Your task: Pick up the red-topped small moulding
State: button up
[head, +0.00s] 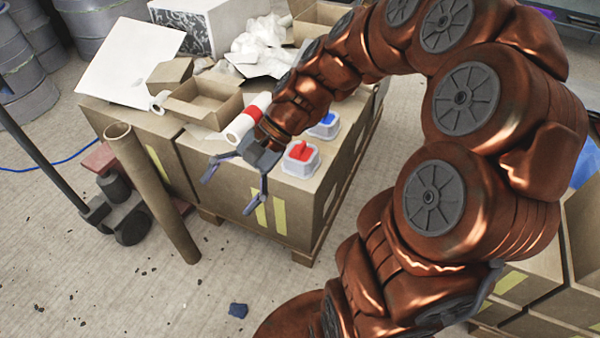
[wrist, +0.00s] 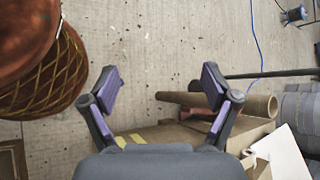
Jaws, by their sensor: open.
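The red-topped small moulding (head: 301,158) is a pale block with a raised red top. It sits near the front right corner of the large cardboard box (head: 240,205), just right of my gripper. My gripper (head: 236,188) is open and empty, in front of the box's front upper edge. The red-topped moulding does not show in the wrist view.
A blue-topped moulding (head: 325,126) sits behind the red one. A white roll with a red band (head: 244,122) and an open carton (head: 203,102) lie to the left on the boxes. A tall cardboard tube (head: 152,192) leans at the front left. Free floor lies in front.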

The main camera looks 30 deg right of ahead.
jog(key=w+d+f+m+t+y+b, duration=0.35)
jog(key=w+d+f+m+b, duration=0.3)
jog(key=w, duration=0.25)
jog(key=m+t+h+b, duration=0.4)
jog(key=m+t+b, duration=0.75)
jog(key=m, duration=0.25)
send_near(303, 147)
jog(key=w, duration=0.1)
jog(key=a, duration=0.1)
jog(key=w, duration=0.1)
jog(key=shift+w+a+f+t, duration=0.25)
jog(key=shift+w+f+t, duration=0.05)
jog(key=shift+w+f, duration=0.1)
jog(key=b+x, duration=0.2)
jog(key=x, duration=0.4)
jog(key=shift+a+b, duration=0.2)
jog(key=shift+b, duration=0.15)
jog(key=shift+w+a+r, duration=0.1)
jog(key=shift+w+a, duration=0.2)
jog(key=shift+w, duration=0.25)
grip_shut()
